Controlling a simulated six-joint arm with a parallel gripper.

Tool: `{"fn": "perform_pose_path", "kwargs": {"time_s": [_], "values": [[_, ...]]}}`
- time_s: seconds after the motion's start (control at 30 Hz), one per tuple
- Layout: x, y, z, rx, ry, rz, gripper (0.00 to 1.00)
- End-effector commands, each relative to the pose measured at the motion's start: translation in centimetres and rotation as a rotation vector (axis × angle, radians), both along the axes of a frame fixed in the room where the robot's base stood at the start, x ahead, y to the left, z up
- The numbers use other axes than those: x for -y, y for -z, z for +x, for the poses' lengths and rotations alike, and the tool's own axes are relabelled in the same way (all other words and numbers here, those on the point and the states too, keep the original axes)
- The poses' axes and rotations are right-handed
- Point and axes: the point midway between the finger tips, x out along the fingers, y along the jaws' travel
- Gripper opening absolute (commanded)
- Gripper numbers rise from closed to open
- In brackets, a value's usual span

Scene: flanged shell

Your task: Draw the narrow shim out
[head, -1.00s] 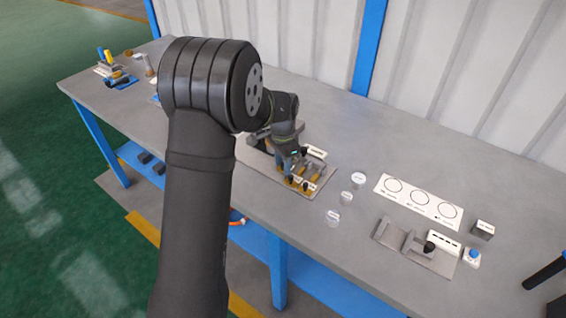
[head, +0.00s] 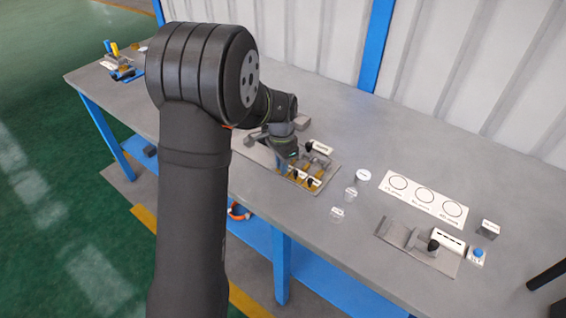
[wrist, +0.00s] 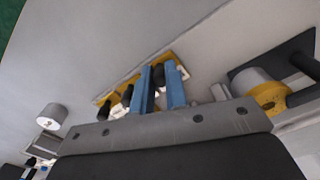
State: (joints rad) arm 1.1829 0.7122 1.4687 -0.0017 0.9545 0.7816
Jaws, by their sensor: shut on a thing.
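My gripper (wrist: 160,76) shows in the wrist view as two blue fingers on either side of a black handle. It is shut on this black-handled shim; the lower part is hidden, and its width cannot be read. Other yellow pieces with black handles (wrist: 107,110) sit to the left along a yellow strip, with white labels. In the head view my gripper (head: 284,164) is low over the left part of this row of shims (head: 312,183), near the front of a grey plate (head: 325,176). The fingertips are mostly hidden there.
A yellow ring-shaped part (wrist: 266,94) and dark bracket stand right of the fingers. Small white cylinders (head: 350,193), a card with three circles (head: 424,197), a grey fixture (head: 410,240) and a blue-button box (head: 477,256) lie farther right.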

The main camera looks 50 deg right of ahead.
Motion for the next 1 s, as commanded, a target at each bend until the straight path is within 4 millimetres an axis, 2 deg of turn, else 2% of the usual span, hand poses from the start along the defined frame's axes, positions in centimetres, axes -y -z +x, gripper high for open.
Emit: {"fn": "perform_pose_path", "kwargs": {"time_s": [0.03, 0.1, 0.13, 0.4, 0.53, 0.67, 1.0], "values": [[-0.4, 0.1, 0.0, -0.003, -0.001, 0.012, 0.19], [-0.4, 0.1, 0.0, -0.002, -0.001, 0.011, 0.33], [-0.4, 0.1, 0.0, -0.002, -0.001, 0.011, 0.35], [-0.2, 0.0, 0.0, -0.001, 0.0, 0.008, 0.35], [-0.2, -0.9, 0.0, 0.0, 0.0, 0.004, 0.35], [-0.1, -3.2, 0.0, 0.0, 0.0, 0.003, 0.35], [-0.2, -11.6, 0.1, 0.0, 0.0, 0.003, 0.35]]}}
